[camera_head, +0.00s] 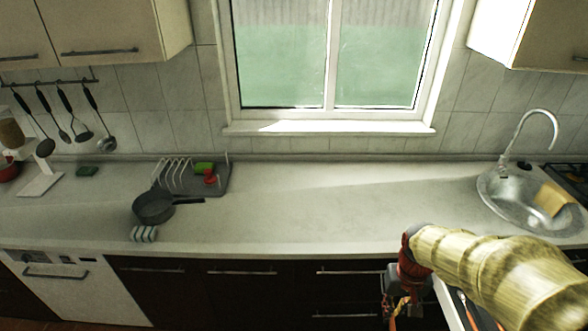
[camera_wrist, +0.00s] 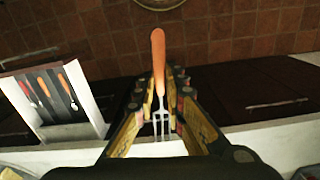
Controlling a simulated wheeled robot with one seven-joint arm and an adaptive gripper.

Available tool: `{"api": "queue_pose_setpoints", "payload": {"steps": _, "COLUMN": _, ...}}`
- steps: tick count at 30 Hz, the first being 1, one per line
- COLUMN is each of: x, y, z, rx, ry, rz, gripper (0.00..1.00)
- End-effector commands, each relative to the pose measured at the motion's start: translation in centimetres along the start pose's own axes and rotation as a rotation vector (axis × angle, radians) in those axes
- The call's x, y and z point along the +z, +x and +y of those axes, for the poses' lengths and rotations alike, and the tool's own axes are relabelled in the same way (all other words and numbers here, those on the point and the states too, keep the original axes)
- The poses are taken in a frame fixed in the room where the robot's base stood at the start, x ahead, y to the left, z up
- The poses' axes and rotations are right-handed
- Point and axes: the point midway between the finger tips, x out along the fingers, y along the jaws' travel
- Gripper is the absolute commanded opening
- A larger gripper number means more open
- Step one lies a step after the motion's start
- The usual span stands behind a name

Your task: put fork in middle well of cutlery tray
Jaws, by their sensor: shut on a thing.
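A fork (camera_wrist: 158,65) with an orange-brown handle and metal tines is between my gripper's fingers (camera_wrist: 160,97) in the wrist view. My gripper is shut on it, with the handle pointing up the picture. The cutlery tray (camera_wrist: 94,105) is a white-sided box with dark wells, left of my gripper and apart from the fork. Red- and orange-handled cutlery (camera_wrist: 43,88) lies in it. In the head view my gripper (camera_head: 398,303) hangs in front of the counter; the tray's white edge (camera_head: 446,303) shows beside it, partly hidden by my arm.
The counter (camera_head: 300,205) is clear in the middle. A dark pan (camera_head: 153,207) and a dish rack (camera_head: 222,182) stand at its left. A round sink (camera_head: 497,202) with a tap is at the right. Dark drawers (camera_head: 235,290) run below the counter.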

Motion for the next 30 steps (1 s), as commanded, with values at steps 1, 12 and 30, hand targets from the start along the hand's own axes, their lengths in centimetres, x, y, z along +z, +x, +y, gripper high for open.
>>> {"api": "queue_pose_setpoints", "payload": {"steps": 1, "x": -1.2, "y": 0.2, "z": -0.1, "rx": 0.0, "ry": 0.0, "rz": -0.002, "gripper": 0.0}}
{"api": "queue_pose_setpoints", "payload": {"steps": 12, "x": -12.0, "y": 4.4, "z": -3.0, "rx": 0.0, "ry": -0.027, "rz": -0.005, "gripper": 0.0}}
{"api": "queue_pose_setpoints", "payload": {"steps": 30, "x": -14.4, "y": 15.4, "z": -7.6, "rx": 0.0, "ry": -0.112, "rz": 0.001, "gripper": 0.0}}
